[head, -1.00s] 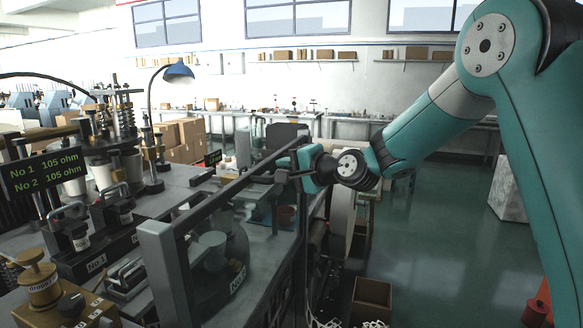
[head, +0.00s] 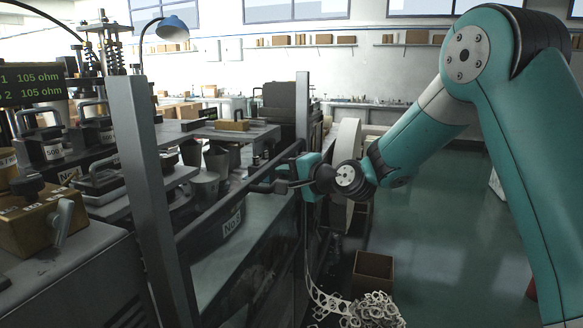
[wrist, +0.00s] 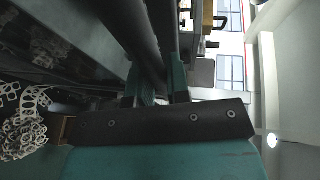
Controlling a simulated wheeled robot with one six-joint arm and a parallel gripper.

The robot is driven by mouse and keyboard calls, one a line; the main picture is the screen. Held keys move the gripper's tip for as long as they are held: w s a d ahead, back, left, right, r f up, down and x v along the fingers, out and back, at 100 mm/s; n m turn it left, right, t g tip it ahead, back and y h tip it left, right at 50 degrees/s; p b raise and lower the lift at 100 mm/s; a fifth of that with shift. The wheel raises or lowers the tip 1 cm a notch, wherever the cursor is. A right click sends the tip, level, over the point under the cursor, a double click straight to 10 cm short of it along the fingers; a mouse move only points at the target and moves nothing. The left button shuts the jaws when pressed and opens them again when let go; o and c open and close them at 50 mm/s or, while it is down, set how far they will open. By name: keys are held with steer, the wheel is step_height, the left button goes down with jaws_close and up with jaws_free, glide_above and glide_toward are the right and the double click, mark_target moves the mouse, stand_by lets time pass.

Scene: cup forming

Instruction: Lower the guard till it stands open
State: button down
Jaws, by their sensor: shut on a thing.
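The guard (head: 208,218) is a see-through panel with a dark top rail, between a near grey post (head: 150,200) and a far post (head: 302,105). Its rail now sits well below the tops of both posts. Cups and a labelled block show above and through it. My gripper (head: 284,186) is shut on the guard's bar at the rail's far part. In the wrist view, my gripper (wrist: 158,88) has its fingers against a long dark bar (wrist: 132,30); the exact contact is partly hidden. The guard's lower edge is hard to make out.
A cardboard box (head: 373,270) and a pile of punched scrap strip (head: 372,310) lie on the floor below my arm. A pale wheel or reel (head: 347,150) stands just beyond my gripper.

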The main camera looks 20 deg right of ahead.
steer(key=b, duration=1.1)
glide_toward(272, 235)
steer(key=x, duration=0.5)
steer(key=shift+w, duration=0.15)
steer(key=c, duration=1.1)
jaws_free()
steer(key=shift+d, duration=0.15)
steer(key=shift+d, duration=0.1)
steer(key=b+v, duration=0.3)
steer(key=v, duration=1.4)
